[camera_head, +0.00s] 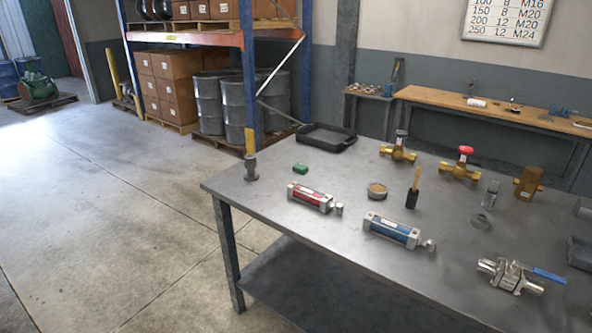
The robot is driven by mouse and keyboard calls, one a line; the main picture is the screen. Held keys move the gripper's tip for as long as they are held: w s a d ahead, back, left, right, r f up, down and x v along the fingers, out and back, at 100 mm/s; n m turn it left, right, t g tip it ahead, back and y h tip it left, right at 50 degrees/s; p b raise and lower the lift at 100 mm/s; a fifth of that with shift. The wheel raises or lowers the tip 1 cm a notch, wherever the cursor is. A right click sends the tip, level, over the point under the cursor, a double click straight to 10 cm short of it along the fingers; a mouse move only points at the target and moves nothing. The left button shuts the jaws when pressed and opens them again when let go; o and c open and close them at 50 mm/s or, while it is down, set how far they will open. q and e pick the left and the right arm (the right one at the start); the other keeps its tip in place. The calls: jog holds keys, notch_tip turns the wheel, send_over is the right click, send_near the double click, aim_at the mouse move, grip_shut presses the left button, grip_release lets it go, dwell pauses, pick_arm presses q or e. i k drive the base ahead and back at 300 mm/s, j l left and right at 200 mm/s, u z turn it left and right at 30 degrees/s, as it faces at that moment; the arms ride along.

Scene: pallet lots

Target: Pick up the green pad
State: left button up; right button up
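The green pad (300,168) is a small green block. It lies flat on the grey metal table (262,213), near the table's far left part. Nothing touches it or covers it. Neither of my grippers shows in the head view.
A red-labelled cylinder (310,197), a blue-labelled cylinder (391,230) and a round tin (377,190) lie nearer or to the right. Brass valves (459,170) stand farther right.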

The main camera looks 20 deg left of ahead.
aim_at(302, 169)
jog(key=i+j+u, duration=0.1)
jog(key=j, duration=0.3)
jog(key=i+j, duration=0.1)
jog(key=j, duration=0.3)
jog(key=i+j+u, duration=0.15)
jog(key=j, duration=0.25)
jog(key=j+u, duration=0.1)
jog(key=j, duration=0.3)
jog(key=i, duration=0.05)
